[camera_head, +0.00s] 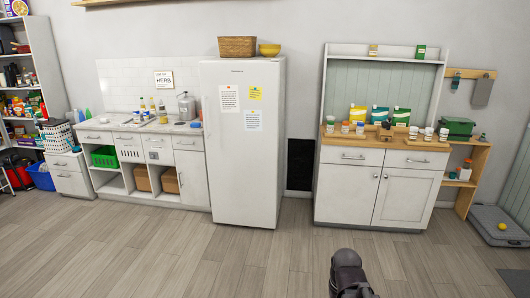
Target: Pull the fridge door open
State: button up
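The white fridge (243,175) stands upright against the back wall, a little left of the middle of the view. Its front door (238,165) looks shut, flush with the body. Two white notes and one yellow note are stuck on its upper part. My gripper's fingers are not seen.
A low counter (150,128) with a sink adjoins the fridge on the left. A wood-topped cabinet (377,190) stands to the right, past a gap with a dark wall panel (300,165). A basket (237,46) and yellow bowl (270,50) sit atop the fridge. The floor ahead is clear.

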aim_at(240, 99)
jog(key=u, duration=0.1)
jog(key=i, duration=2.35)
jog(key=u, duration=0.65)
jog(key=i, duration=0.9)
jog(key=u, duration=0.5)
jog(key=i, duration=0.6)
jog(key=u, duration=0.3)
